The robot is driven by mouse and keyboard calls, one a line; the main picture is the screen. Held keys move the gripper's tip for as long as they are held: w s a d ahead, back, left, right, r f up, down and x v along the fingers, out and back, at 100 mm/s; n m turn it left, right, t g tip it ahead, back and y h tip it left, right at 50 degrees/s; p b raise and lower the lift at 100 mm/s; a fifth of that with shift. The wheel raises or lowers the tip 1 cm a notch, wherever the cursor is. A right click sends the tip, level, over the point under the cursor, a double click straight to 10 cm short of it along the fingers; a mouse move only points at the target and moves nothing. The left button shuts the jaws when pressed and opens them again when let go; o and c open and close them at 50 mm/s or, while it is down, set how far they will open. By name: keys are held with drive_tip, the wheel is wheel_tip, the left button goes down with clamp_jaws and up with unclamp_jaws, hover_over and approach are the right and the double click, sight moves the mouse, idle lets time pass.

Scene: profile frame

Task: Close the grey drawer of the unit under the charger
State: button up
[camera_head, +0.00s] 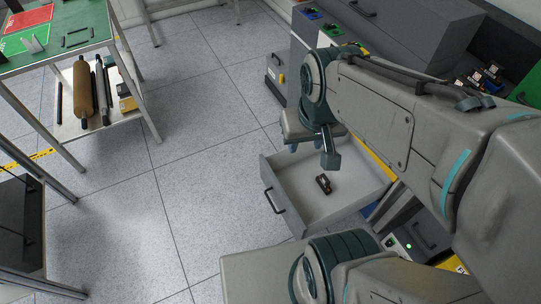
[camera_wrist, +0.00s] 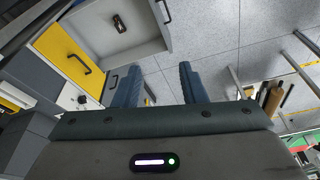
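The grey drawer (camera_head: 284,210) stands pulled out of its unit in the middle of the head view. Its front, with a dark bar handle (camera_head: 270,201), faces left. A small dark object (camera_head: 323,184) lies on its pale floor. The drawer also shows at the upper left of the wrist view (camera_wrist: 155,48). My gripper (camera_head: 312,150) hangs over the drawer's far side in the head view. In the wrist view its two blue-grey fingers (camera_wrist: 158,86) are apart with nothing between them. A grey box with a green light (camera_head: 397,243), perhaps the charger, is partly hidden by my arm.
A yellow drawer front (camera_wrist: 65,58) with a dark handle is beside the grey drawer in the wrist view. A green-topped table (camera_head: 75,35) with a lower shelf stands at the left. Tiled floor (camera_head: 150,200) left of the drawer is clear. Grey cabinets (camera_head: 420,30) stand behind.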

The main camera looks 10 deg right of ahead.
drive_tip(key=shift+c, duration=1.1)
drive_tip(key=w+a+f+g+h+b, duration=0.2)
drive_tip(key=w+f+b, duration=0.3)
drive_tip(key=f, duration=0.5)
drive_tip(key=w+a+f+g+h+b, duration=0.1)
drive_tip(key=w+a+f+h+b, duration=0.15)
drive_tip(key=f+b, duration=0.55)
drive_tip(key=w+a+f+g+h+b, duration=0.25)
drive_tip(key=w+f+b, duration=0.2)
drive_tip(key=f, duration=0.75)
drive_tip(key=w+a+f+n+t+h+b, duration=0.1)
drive_tip(key=w+a+f+h+b, duration=0.2)
drive_tip(key=f, duration=0.6)
drive_tip(key=a+f+n+t+h+b, duration=0.15)
drive_tip(key=f+b, duration=0.25)
drive_tip(key=f, duration=0.5)
drive_tip(key=t+h+b, duration=0.4)
drive_tip(key=b, duration=0.2)
approach(271, 202)
drive_tip(key=shift+n+y, duration=0.25)
drive_tip(key=shift+n, duration=0.1)
drive_tip(key=b+x, duration=0.2)
drive_tip(key=x, duration=0.8)
drive_tip(key=shift+w+f, duration=0.1)
drive_tip(key=shift+f, duration=0.05)
